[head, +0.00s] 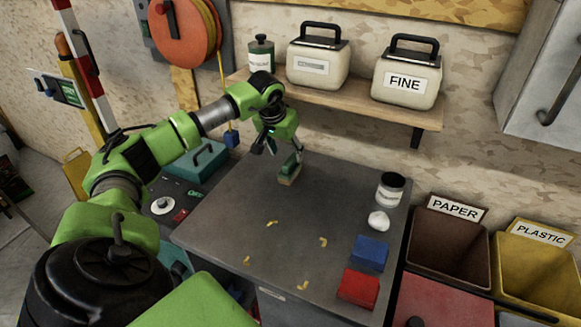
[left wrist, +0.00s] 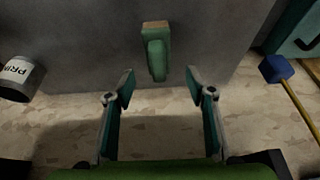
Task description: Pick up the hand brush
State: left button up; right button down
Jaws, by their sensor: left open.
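The hand brush (head: 289,168) stands near the back left of the grey table (head: 240,215). It has a green handle and a tan base. In the left wrist view the hand brush (left wrist: 156,55) lies ahead of the fingertips, roughly centred between them. My left gripper (head: 277,145) is above and just behind the brush, with its fingers pointing down. In the left wrist view my left gripper (left wrist: 160,88) is open and empty, with its two fingers wide apart. My right gripper is not in view.
A labelled jar (head: 390,189), a white lump (head: 378,221), a blue block (head: 370,253) and a red block (head: 358,288) are along the table's right side. A shelf (head: 355,100) with containers is behind. Bins stand at right. The table's middle is mostly clear.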

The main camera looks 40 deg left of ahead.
aim_at(290, 160)
pick_arm(q)
jog(key=shift+w+f, duration=0.2)
jog(key=shift+f, duration=0.35)
jog(key=shift+w+f+p, duration=0.15)
jog(key=shift+f+p, duration=0.15)
jog(key=shift+p, duration=0.1)
jog(key=p+x, duration=0.1)
jog(key=x, duration=0.2)
jog(key=shift+w+f, duration=0.2)
jog(key=shift+w, duration=0.05)
jog(key=shift+w+a+f, duration=0.1)
jog(key=shift+w+f, duration=0.05)
jog(key=shift+f, duration=0.3)
jog(key=c, duration=1.2)
